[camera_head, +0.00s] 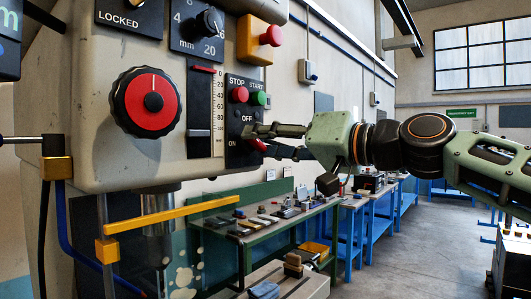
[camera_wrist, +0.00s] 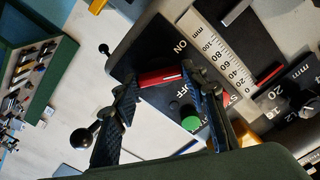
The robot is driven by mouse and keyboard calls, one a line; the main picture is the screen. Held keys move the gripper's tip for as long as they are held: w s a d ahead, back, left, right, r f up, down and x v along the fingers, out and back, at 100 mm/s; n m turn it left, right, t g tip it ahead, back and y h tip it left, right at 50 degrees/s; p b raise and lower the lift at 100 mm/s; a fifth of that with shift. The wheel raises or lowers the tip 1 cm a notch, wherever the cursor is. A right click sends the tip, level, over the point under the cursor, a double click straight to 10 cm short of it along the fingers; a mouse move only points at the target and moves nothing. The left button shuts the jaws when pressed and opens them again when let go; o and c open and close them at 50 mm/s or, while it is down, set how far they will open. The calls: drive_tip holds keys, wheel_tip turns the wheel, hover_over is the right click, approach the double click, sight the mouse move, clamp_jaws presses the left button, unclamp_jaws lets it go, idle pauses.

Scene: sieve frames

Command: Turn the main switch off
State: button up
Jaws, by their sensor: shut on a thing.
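The main switch is a red handle (camera_head: 258,145) on the black panel (camera_head: 233,155) with STOP, START, OFF and ON labels. In the wrist view the red handle (camera_wrist: 160,77) lies between the ON and OFF labels. In the head view it sits low on the panel, to the right of ON. My gripper (camera_head: 257,139) reaches in from the right. In the wrist view its two dark fingers (camera_wrist: 163,82) are at opposite ends of the handle and shut on it. The switch's pivot is partly hidden by the fingers.
Just above the handle are a red stop button (camera_head: 239,94) and a green start button (camera_head: 258,98). A yellow box with a red button (camera_head: 262,40) juts out higher up. A large red-faced dial (camera_head: 148,102) is at left. A yellow bar (camera_head: 170,214) lies below the housing.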

drive_tip(key=m+b, duration=0.1)
drive_tip(key=m, duration=0.4)
drive_tip(key=shift+f+m, duration=0.1)
drive_tip(key=shift+m, duration=0.2)
drive_tip(key=m, duration=0.5)
drive_tip(key=shift+m, duration=0.3)
drive_tip(key=o, duration=1.2)
drive_tip(key=shift+c, duration=0.2)
drive_tip(key=shift+s+d, duration=0.2)
drive_tip(key=shift+d, duration=0.1)
drive_tip(key=v, duration=1.1)
drive_tip(key=shift+s, duration=0.2)
